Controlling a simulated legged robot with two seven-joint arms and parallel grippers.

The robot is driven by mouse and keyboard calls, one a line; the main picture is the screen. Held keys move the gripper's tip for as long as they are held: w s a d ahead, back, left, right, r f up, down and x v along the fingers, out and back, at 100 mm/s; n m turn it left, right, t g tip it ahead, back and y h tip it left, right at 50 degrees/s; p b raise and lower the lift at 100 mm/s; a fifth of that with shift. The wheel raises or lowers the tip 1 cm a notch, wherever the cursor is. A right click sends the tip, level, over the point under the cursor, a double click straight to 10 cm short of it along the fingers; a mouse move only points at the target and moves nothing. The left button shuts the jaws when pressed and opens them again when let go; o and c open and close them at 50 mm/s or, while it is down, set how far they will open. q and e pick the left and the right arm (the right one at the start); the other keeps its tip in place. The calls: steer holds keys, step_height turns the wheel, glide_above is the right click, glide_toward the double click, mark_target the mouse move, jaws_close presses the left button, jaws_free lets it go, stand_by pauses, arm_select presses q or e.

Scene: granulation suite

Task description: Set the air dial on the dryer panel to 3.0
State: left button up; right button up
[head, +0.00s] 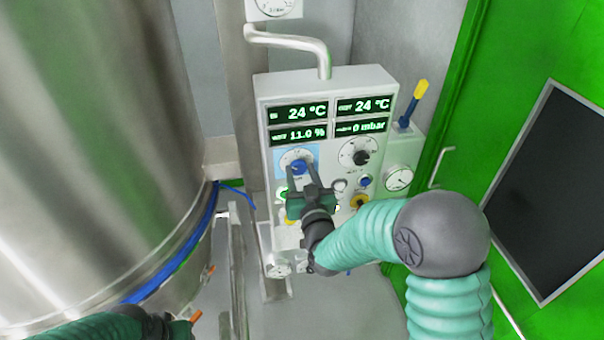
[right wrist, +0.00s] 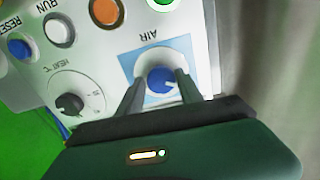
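The dryer panel (head: 262,110) is a pale box with green displays. The air dial (head: 298,166) is a blue knob on a light-blue square at the panel's left. It also shows in the right wrist view (right wrist: 159,83), labelled AIR, with a white pointer mark toward the picture's lower right. My right gripper (head: 305,180) is at this dial. In the right wrist view its two fingers (right wrist: 160,80) straddle the knob, with a narrow gap on the left side. The dial's scale is mostly hidden.
A heat dial (head: 360,152) with a black knob sits right of the air dial. Below are coloured buttons, including a blue one (head: 365,181). A gauge (head: 398,179) is at the right. A large steel vessel (head: 90,140) fills the left; a green door (head: 510,80) stands right.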

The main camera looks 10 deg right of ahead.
steer(key=shift+a, duration=0.2)
jaws_close()
steer(key=shift+d+f, duration=0.1)
steer(key=shift+f+m+b, duration=0.15)
steer(key=shift+m+b, duration=0.55)
steer(key=shift+b, duration=0.25)
steer(key=m+b, duration=1)
steer(key=b, duration=0.2)
steer(key=shift+f, duration=0.15)
steer(key=m+b, duration=1)
steer(key=b, duration=0.2)
steer(key=shift+b, duration=0.35)
steer(key=shift+m+b, duration=1.25)
steer(key=shift+m, duration=0.05)
steer(key=shift+r, duration=0.2)
